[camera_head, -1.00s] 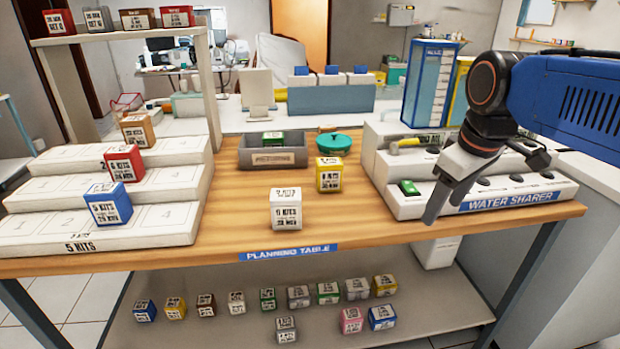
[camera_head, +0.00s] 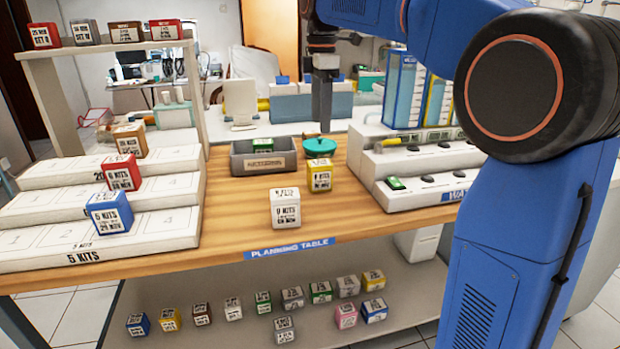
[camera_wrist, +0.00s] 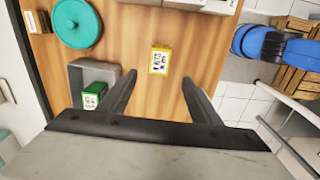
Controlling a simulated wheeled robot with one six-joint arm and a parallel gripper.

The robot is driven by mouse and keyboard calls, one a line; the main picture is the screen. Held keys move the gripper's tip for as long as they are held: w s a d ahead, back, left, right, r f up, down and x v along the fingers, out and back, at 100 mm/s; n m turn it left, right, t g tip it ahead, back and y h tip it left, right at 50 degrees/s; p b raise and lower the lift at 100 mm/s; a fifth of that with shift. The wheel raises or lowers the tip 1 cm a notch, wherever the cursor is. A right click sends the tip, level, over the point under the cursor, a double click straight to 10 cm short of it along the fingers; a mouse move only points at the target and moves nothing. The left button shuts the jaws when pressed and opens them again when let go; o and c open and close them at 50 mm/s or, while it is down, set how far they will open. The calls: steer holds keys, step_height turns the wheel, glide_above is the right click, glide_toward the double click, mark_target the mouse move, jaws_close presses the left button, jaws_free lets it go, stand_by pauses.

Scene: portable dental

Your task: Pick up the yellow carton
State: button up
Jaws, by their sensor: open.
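The yellow carton (camera_head: 319,176) with a white, black-lettered label stands on the wooden planning table, right of a white carton (camera_head: 285,207). In the wrist view the yellow carton (camera_wrist: 159,61) lies just beyond the fingertips, near the midline between them. My gripper (camera_head: 322,128) hangs pointing down above the back of the table, apart from the carton. The wrist view shows my gripper (camera_wrist: 160,78) wide open, with nothing between its fingers. In the head view the fingers overlap, and my arm covers much of the right side.
A grey bin (camera_head: 236,162) holding a green carton (camera_head: 261,143) and a teal round lidded object (camera_head: 319,147) stand behind the yellow carton. White steps with cartons (camera_head: 122,172) are left; a white stepped rack (camera_head: 412,160) is right. Several cartons, some yellow, stand on the lower shelf.

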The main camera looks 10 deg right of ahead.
mark_target(320, 175)
step_height(320, 175, down, 17)
steer(key=shift+f, duration=0.15)
stand_by(0.7)
steer(key=shift+c, duration=0.4)
steer(key=c, duration=1.1)
steer(key=shift+o, duration=0.2)
step_height(320, 175, up, 10)
steer(key=shift+r, duration=0.1)
